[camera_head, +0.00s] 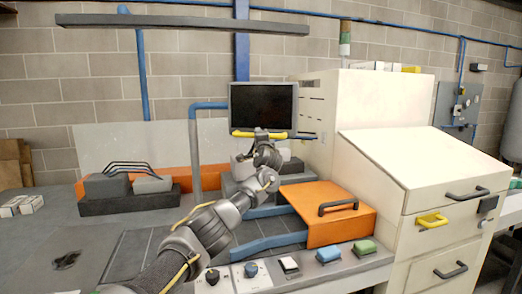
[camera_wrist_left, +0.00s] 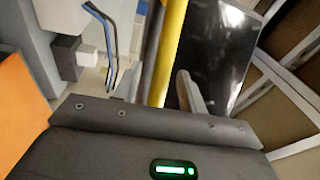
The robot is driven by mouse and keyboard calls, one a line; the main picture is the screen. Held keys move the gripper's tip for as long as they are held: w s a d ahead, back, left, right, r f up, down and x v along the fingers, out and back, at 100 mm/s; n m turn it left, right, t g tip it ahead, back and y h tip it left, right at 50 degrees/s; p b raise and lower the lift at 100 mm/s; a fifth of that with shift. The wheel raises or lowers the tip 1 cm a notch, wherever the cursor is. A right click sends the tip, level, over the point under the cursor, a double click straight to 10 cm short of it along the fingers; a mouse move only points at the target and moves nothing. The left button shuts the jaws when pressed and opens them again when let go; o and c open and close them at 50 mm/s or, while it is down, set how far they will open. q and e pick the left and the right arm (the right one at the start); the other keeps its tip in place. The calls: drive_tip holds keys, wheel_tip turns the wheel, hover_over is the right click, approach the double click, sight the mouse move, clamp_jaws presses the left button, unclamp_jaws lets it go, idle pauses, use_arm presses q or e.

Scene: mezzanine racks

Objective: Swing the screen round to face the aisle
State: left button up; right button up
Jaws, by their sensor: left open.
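The screen (camera_head: 263,107) is a dark flat panel with a thin frame, beside the cream machine housing. Its dark face shows in the head view. A yellow handle bar (camera_head: 249,134) runs along its lower edge. My left gripper (camera_head: 262,139) reaches up from the lower left to just below the screen, and its fingertips are hard to make out there. In the left wrist view the screen (camera_wrist_left: 216,50) is at upper right, and the yellow bar (camera_wrist_left: 168,50) runs between the spread fingers of my left gripper (camera_wrist_left: 152,82). I cannot tell whether they touch it. My right gripper is not in view.
An orange cover (camera_head: 325,212) with a dark handle lies right of my left arm. The cream housing (camera_head: 362,105) stands close right of the screen. A blue post (camera_head: 242,50) rises behind it. Grey blocks on a dark base (camera_head: 125,203) stand at left.

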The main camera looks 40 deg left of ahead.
use_arm(q)
drive_tip(key=b+v, duration=0.2)
drive_tip(key=v, duration=0.6)
drive_tip(key=shift+b, duration=0.35)
drive_tip(key=shift+s, duration=0.1)
